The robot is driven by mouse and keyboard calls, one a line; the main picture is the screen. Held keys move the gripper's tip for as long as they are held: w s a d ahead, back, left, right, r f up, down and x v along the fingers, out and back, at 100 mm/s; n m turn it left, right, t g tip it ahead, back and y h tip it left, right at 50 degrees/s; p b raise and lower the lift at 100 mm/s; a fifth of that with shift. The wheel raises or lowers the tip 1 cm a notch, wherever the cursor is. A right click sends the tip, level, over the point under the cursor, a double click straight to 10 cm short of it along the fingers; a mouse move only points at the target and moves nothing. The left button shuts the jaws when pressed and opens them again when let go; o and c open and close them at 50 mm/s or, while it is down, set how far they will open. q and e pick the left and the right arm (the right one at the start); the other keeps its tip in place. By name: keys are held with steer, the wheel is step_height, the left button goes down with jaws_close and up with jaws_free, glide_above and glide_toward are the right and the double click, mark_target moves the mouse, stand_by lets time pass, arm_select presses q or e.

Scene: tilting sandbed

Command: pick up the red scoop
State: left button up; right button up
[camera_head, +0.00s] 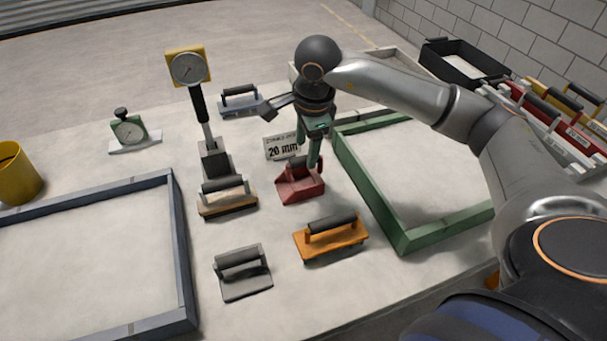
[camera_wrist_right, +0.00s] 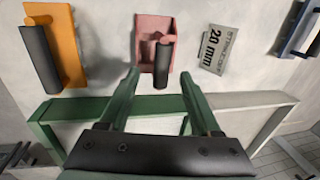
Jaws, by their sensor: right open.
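In the right wrist view the gripper (camera_wrist_right: 160,74) is open and empty, with the handle's near end in line with the gap between the fingertips. Contact cannot be told. My left gripper is out of view.
An orange float (camera_head: 318,243) lies in front, a tan float (camera_head: 228,202) to the left. The green bed frame (camera_head: 375,190) is close on the right.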

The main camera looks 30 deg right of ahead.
mark_target(304, 157)
steer(key=f, duration=0.2)
steer(key=w+f, duration=0.1)
steer(key=f, duration=0.2)
steer(key=shift+w+d+f, duration=0.1)
steer(key=shift+w, duration=0.05)
jaws_close()
stand_by(0.4)
